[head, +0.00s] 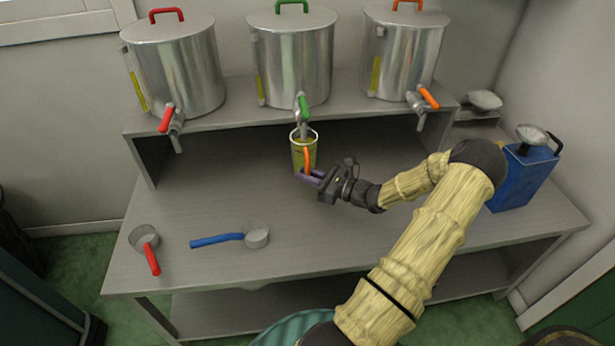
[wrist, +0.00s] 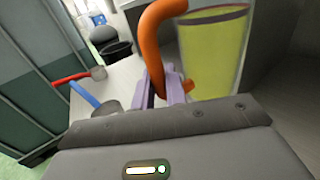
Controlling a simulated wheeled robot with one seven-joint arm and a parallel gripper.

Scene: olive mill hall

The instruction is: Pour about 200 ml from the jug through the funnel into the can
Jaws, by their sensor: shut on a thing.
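The jug (head: 298,156) is clear with an orange handle and holds yellow-green liquid. It is upright under the middle tank's green-handled tap. In the wrist view the jug (wrist: 212,55) looks filled to near its rim. My gripper (head: 314,180), with lilac fingertips, is shut on the orange handle; it also shows in the wrist view (wrist: 166,92). I cannot tell whether the jug's base touches the table. The blue can (head: 520,182) stands at the table's right end. A metal funnel (head: 532,133) sits on top of it.
Three steel tanks stand on a shelf (head: 230,121), with red, green (head: 303,107) and orange handled taps. A red-handled pan (head: 144,239) and a blue-handled pan (head: 256,235) lie at the left front. A metal dish (head: 485,100) is at the back right. The middle front is clear.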

